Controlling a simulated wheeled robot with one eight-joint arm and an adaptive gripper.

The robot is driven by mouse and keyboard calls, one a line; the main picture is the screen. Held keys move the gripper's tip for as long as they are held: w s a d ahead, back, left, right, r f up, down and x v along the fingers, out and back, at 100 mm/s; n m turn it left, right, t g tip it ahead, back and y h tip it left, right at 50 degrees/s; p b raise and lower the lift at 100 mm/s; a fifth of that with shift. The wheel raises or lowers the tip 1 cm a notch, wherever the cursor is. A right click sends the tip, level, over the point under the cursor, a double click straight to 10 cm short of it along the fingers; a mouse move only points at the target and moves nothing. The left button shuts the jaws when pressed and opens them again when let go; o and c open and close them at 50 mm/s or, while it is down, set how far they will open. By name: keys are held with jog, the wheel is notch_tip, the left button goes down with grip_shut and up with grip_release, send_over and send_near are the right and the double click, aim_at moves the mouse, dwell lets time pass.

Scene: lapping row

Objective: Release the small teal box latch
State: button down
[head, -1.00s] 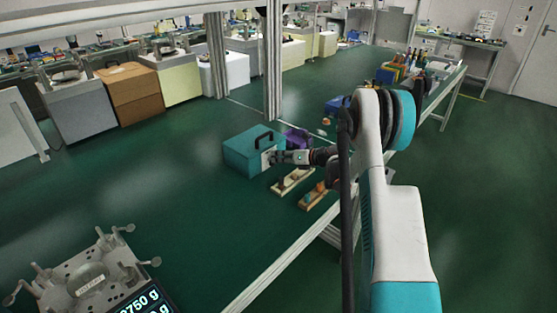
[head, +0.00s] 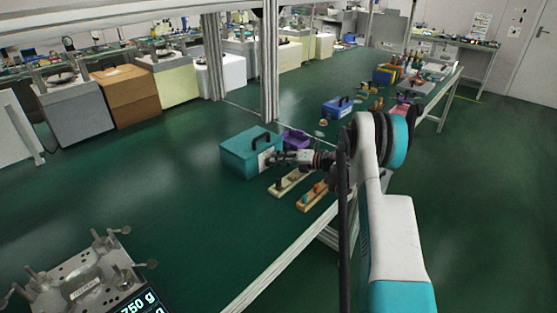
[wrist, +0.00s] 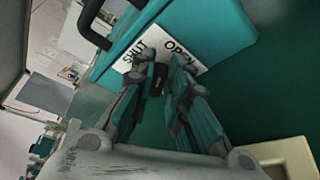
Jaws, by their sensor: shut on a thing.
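The teal box (head: 240,154) stands on the green bench in the head view, with a dark handle on its lid. It also fills the top of the wrist view (wrist: 216,32). A white label plate (wrist: 155,38) on its front reads SHUT on the left and OPEN on the right. My gripper (head: 270,160) is at this front face. In the wrist view my gripper (wrist: 164,66) has its fingers around a small dark latch (wrist: 156,84) below the label and is shut on it. The fingers partly hide the latch, so I cannot tell which word it points to.
A purple container (head: 296,139) stands just behind the teal box. Two wooden racks (head: 290,183) (head: 312,197) lie in front, near the bench edge. A blue box (head: 338,107) stands farther back. The bench left of the teal box is clear.

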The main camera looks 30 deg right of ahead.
dwell(0.3)
jog(key=c, duration=1.6)
grip_release()
jog(key=shift+o, duration=0.2)
jog(key=shift+d, duration=0.1)
jog(key=v, duration=1.2)
